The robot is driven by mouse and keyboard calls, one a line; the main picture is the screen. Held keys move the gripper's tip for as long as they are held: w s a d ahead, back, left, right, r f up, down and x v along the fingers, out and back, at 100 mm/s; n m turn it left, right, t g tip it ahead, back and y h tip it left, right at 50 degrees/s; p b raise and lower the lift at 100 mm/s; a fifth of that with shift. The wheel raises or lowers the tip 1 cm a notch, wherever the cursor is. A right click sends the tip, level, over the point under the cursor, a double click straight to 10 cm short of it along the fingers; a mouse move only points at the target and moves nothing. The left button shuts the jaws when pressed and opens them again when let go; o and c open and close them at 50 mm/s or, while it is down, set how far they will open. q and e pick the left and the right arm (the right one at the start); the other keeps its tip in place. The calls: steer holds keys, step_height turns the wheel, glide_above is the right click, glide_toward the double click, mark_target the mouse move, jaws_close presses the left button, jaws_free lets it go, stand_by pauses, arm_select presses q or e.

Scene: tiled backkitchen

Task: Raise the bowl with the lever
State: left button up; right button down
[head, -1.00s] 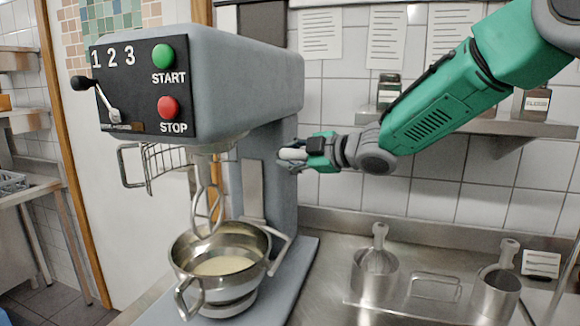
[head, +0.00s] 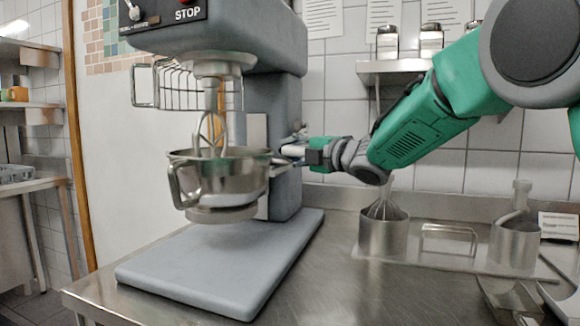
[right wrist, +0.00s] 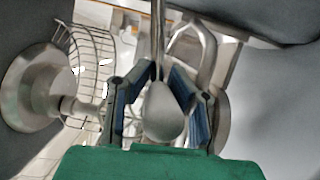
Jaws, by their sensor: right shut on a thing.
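The steel bowl (head: 228,178) hangs in its carrier well above the mixer's grey base plate (head: 215,270). My right gripper (head: 306,150) is at the right side of the mixer column, just right of the bowl. In the right wrist view, the lever's pale rounded knob (right wrist: 165,112) sits between the blue-padded fingers of the right gripper (right wrist: 164,82), which is shut on it. In the head view the fingers mostly hide the lever. My left gripper is not in view.
A steel pot with a whisk (head: 383,235) and another pot (head: 514,245) stand on the counter at right. A wall shelf (head: 395,68) with jars is behind my right arm. The base plate is clear.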

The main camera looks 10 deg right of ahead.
steer(key=w+d+f+n+b, duration=0.1)
steer(key=w+d+f+b, duration=0.1)
steer(key=f, duration=0.3)
steer(key=w+d+f+n+y+b, duration=0.1)
steer(key=w+d+f+n+b, duration=0.1)
steer(key=f, duration=0.4)
steer(key=shift+w+t+b, duration=0.3)
steer(key=shift+w+b, duration=0.5)
steer(key=shift+b, duration=0.5)
steer(key=shift+r, duration=0.1)
steer(key=c, duration=1.3)
jaws_free()
steer(key=shift+w+a, duration=0.1)
steer(key=shift+a, duration=0.05)
steer(key=v, duration=1.1)
steer(key=shift+a+f, duration=0.1)
steer(key=shift+f, duration=0.15)
